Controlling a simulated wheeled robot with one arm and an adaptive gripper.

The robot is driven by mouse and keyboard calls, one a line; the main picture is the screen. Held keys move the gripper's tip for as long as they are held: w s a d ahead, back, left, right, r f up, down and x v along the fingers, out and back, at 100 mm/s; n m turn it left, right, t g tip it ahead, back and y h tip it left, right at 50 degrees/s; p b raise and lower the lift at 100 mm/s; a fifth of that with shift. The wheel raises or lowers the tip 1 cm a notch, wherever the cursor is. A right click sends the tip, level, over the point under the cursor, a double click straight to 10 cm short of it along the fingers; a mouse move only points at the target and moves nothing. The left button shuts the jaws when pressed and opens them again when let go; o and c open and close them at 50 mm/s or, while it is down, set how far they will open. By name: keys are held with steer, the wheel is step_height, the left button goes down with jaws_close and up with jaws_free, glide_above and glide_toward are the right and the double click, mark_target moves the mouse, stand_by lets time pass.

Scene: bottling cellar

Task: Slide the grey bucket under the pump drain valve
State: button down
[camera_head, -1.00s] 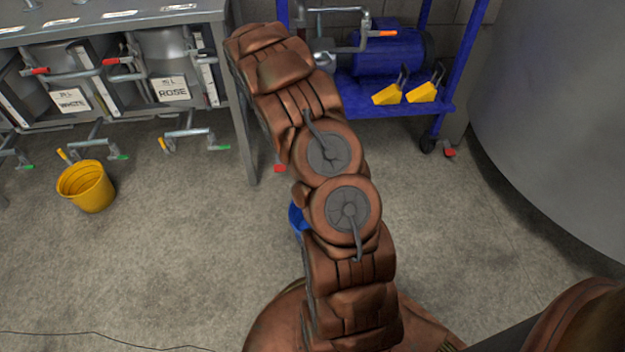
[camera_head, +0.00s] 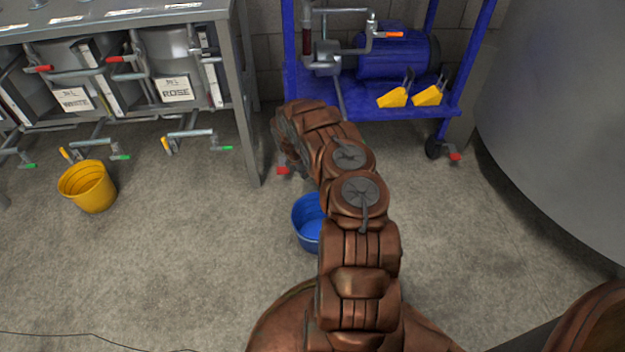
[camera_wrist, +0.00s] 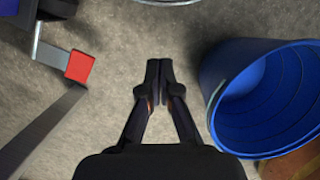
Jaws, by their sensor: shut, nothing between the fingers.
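The blue cart carries a blue pump (camera_head: 395,55) with metal pipes and an orange-handled valve (camera_head: 392,35). I cannot tell which fitting is the drain valve. I see no grey bucket for certain. A pale curved rim (camera_wrist: 168,2) at the top edge of the wrist view may be part of it, ahead of my fingers. My gripper (camera_wrist: 160,68) is shut and empty, low over the floor; in the head view my arm hides it. A blue bucket (camera_head: 307,222) stands partly behind my arm, and in the wrist view it is close right of my fingers (camera_wrist: 262,95).
A yellow bucket (camera_head: 88,187) stands at left by the steel filler table (camera_head: 245,120), with taps over the floor. A red caster pedal (camera_wrist: 79,66) is left of my fingers. A large tank (camera_head: 560,100) fills the right.

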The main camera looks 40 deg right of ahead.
steer(key=b+x, duration=0.3)
steer(key=x, duration=0.7)
steer(key=shift+b, duration=0.35)
steer(key=shift+d+b, duration=0.45)
steer(key=shift+d, duration=0.65)
steer(key=shift+d+r+b, duration=0.15)
steer(key=shift+d+b, duration=0.15)
steer(key=shift+d, duration=0.6)
steer(key=shift+s+r, duration=0.1)
